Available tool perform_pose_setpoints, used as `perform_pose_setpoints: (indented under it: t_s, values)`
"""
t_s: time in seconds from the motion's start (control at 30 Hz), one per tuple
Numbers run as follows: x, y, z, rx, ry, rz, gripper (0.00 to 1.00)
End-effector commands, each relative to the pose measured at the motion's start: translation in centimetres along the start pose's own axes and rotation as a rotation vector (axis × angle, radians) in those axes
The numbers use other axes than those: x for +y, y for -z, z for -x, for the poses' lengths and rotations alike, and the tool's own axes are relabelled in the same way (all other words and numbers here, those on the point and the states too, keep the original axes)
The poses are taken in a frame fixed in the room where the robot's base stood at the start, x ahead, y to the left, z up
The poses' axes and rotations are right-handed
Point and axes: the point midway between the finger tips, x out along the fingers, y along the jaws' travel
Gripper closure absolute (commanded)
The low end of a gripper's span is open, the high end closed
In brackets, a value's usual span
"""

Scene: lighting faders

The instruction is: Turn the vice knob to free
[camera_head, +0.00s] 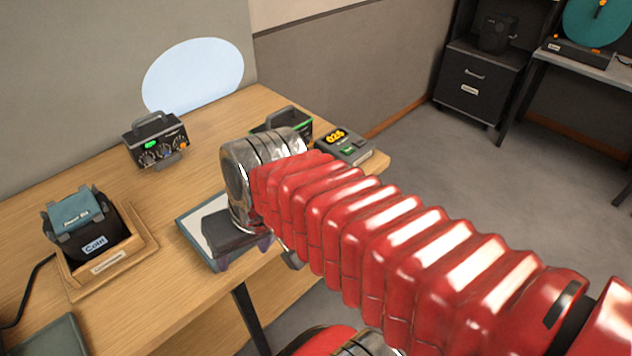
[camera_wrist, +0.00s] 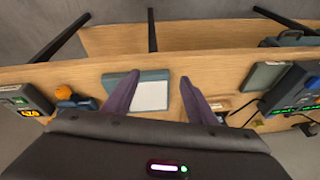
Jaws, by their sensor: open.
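In the wrist view an orange knob (camera_wrist: 67,93) stands on a small blue body (camera_wrist: 78,104), at the left of the table; this looks like the vice, but I cannot read its setting. In the head view the vice does not show and my arm may hide it. My gripper (camera_wrist: 158,82) is open and empty, its purple fingers wide apart, with the knob to the left of both. In the head view my gripper (camera_head: 243,254) is over the teal-edged tray near the table's front edge.
The teal-edged tray (camera_head: 187,231) with a white pad lies below my gripper. A device with a yellow display (camera_head: 357,152) stands at the table's right end. A device with dials (camera_head: 157,147) and a wooden base (camera_head: 146,247) holding a dark unit stand to the left. Bare wood lies between them.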

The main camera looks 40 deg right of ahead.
Motion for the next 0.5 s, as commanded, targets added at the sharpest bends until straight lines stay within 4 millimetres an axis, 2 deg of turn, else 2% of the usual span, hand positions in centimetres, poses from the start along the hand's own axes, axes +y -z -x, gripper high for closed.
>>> perform_pose_setpoints:
  t_s: [0.2, 0.5]
  values:
    - [1.0, -1.4, -3.3, -0.188, 0.099, -0.268, 0.48]
    - [1.6, -1.7, -6.4, -0.381, 0.289, -0.649, 0.48]
